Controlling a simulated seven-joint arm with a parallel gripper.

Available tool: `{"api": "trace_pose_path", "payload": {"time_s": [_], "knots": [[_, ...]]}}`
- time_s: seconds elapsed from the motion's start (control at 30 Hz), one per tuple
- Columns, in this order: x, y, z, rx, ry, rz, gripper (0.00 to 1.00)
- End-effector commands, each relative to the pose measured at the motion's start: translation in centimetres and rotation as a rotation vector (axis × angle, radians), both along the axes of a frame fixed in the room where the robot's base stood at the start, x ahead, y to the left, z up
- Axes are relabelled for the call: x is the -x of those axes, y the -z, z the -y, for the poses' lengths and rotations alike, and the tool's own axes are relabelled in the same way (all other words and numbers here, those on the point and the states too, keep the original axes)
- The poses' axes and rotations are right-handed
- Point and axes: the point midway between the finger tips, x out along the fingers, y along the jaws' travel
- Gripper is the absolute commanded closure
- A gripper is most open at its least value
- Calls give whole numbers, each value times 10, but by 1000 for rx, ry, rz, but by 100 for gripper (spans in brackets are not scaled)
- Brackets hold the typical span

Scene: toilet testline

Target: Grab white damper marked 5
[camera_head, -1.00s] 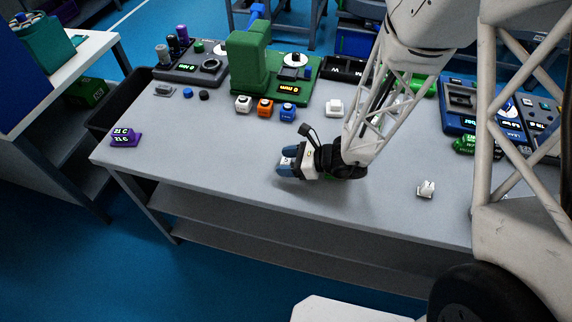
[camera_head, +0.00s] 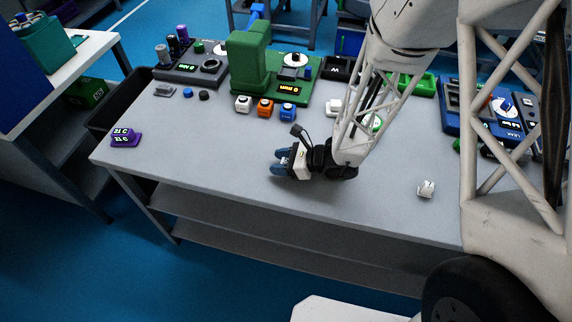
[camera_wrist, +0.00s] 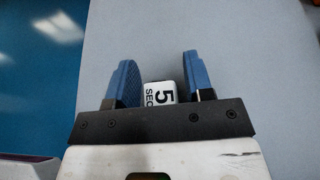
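In the wrist view, a small white damper (camera_wrist: 160,94) with a black 5 and "SEC" on its face sits between the two blue fingers of my gripper (camera_wrist: 160,80). A gap shows on each side of it, so my gripper is open around it, not pressed on it. The damper's near end is hidden by the dark gripper bar. In the head view, my gripper (camera_head: 279,163) is low over the front middle of the grey table (camera_head: 225,160), its fingers toward the left. The marked damper cannot be made out there.
Another small white block (camera_head: 426,189) lies right of my gripper. White, orange and blue blocks (camera_head: 265,108) stand before a green fixture (camera_head: 250,65). A purple display (camera_head: 125,137) is at the left edge. The table between it and my gripper is clear.

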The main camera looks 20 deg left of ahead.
Motion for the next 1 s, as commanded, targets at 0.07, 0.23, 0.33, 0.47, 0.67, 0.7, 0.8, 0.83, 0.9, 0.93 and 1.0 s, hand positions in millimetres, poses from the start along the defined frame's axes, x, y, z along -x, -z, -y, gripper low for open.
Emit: {"api": "trace_pose_path", "payload": {"time_s": [0.07, 0.23, 0.33, 0.47, 0.67, 0.7, 0.8, 0.83, 0.9, 0.93, 1.0], "knots": [[0, 0, 0, 0, 0, 0, 65], [0, 0, 0, 0, 0, 0, 91], [0, 0, 0, 0, 0, 0, 94], [0, 0, 0, 0, 0, 0, 94], [0, -3, 0, 0, 0, 0, 94], [0, -4, 0, 0, 0, 1, 94], [0, -8, 0, 0, -1, 2, 94], [0, -10, 0, 0, -1, 2, 94], [0, -15, 0, 0, -1, 3, 94], [0, -17, 0, 0, -1, 3, 94], [0, -24, 0, 0, 0, 3, 94]]}}
